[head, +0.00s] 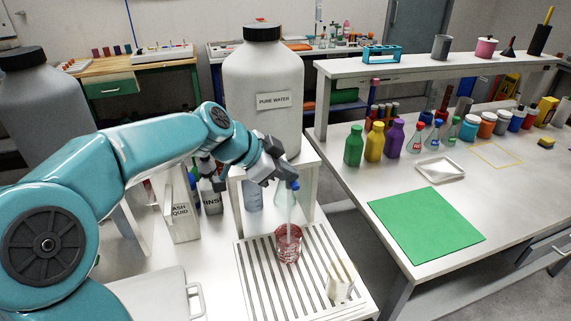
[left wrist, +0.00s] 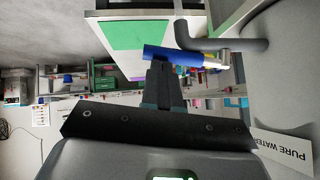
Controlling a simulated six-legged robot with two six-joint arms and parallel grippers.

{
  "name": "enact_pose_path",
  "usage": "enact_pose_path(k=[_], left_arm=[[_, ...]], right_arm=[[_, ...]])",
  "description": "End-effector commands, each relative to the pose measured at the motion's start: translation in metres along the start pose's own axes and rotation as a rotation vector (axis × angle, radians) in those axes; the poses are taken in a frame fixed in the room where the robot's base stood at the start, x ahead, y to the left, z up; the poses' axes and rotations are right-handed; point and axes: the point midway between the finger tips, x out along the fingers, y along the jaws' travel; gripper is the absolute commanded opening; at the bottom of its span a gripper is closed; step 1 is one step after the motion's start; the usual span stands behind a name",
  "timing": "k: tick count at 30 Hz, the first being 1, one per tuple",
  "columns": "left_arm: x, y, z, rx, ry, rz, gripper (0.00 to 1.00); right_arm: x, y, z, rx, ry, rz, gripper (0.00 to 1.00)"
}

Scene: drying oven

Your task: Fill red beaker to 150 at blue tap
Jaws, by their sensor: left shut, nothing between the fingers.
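The red beaker (head: 288,246) stands upright on the slatted drain rack (head: 247,262), below the tap. A pale vertical streak above and inside it looks like running water. Its fill level and marks are too small to read. The blue tap handle (head: 294,185) sits in front of the pure water tank (head: 262,85); in the left wrist view the handle (left wrist: 172,54) is a blue bar beside a grey spout (left wrist: 225,45). My left gripper (head: 280,178) is shut and empty, its fingertips (left wrist: 158,68) at the handle, seemingly touching it. My right gripper is not in view.
Wash bottles (head: 210,190) stand left of the tank stand. The right table holds a green mat (head: 426,226), a white tray (head: 440,169) and several bottles. A gap separates the tables.

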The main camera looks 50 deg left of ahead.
Motion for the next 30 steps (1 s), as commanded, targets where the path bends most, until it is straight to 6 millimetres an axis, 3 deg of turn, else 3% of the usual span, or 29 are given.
enact_pose_path(k=[21, 30], left_arm=[[-0.012, -0.004, -0.013, 0.001, 0.001, -0.001, 0.00], [-0.035, -0.011, -0.050, 0.003, 0.002, 0.000, 0.00]], right_arm=[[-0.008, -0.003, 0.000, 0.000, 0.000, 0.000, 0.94], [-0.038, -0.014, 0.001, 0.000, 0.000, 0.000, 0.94]])
